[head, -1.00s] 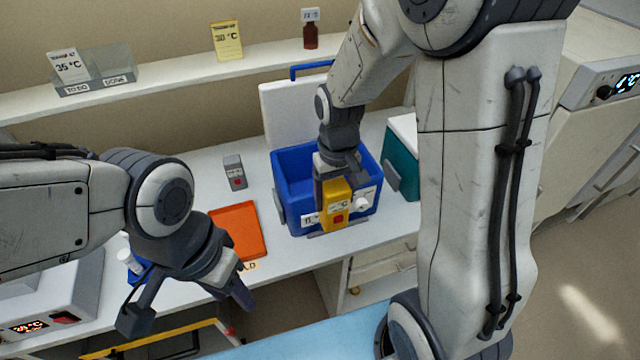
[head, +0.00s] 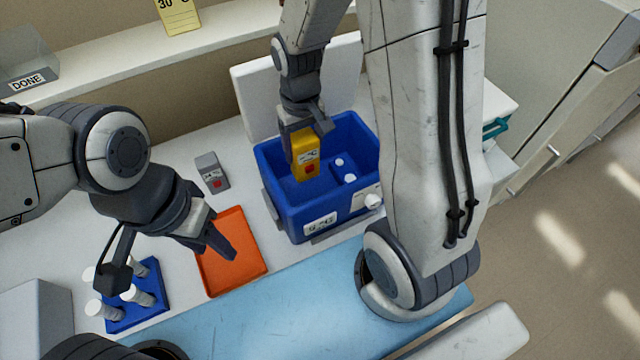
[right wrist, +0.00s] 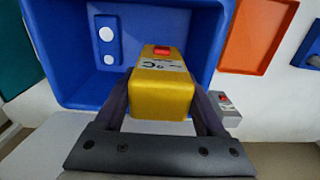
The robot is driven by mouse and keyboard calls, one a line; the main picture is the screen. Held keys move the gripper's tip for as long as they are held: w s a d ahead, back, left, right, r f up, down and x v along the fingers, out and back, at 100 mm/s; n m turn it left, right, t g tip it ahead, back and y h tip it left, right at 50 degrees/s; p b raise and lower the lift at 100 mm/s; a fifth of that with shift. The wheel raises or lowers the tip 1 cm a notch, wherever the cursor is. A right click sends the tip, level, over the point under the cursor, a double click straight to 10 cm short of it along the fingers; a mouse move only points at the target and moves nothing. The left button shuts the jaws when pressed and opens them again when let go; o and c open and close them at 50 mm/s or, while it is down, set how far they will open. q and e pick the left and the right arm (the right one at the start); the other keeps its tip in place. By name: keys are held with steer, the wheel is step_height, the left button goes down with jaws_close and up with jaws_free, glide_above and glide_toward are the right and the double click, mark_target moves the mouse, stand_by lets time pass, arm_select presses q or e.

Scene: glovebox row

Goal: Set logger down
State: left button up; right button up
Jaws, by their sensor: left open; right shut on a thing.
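A yellow logger (head: 305,154) with a red button is held by my right gripper (head: 304,140), over the open blue cooler box (head: 318,215). The right wrist view shows the yellow logger (right wrist: 162,90) between both fingers of my right gripper (right wrist: 158,100), with the blue box (right wrist: 75,85) around and behind it. I cannot tell whether the logger touches the box floor. A grey logger (head: 212,173) with a red button stands on the counter left of the box. My left gripper (head: 172,262) is open and empty, near the orange tray (head: 232,262).
A blue rack (head: 140,310) with several white-capped vials stands at the lower left. The box's white lid (head: 258,95) stands open behind it. White round pieces (head: 345,172) show inside the box. The shelf holds a yellow card (head: 177,14) and a DONE bin (head: 28,72).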

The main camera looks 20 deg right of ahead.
steer(key=shift+w+f, duration=0.15)
steer(key=shift+f, duration=0.35)
steer(key=shift+w+f, duration=0.15)
steer(key=shift+f, duration=0.35)
step_height(320, 180, down, 10)
steer(key=shift+r+p, duration=0.15)
steer(key=shift+p, duration=0.6)
steer(key=shift+f, duration=0.2)
steer(key=o, duration=1.5)
steer(key=shift+c, duration=0.2)
steer(key=shift+r, duration=0.1)
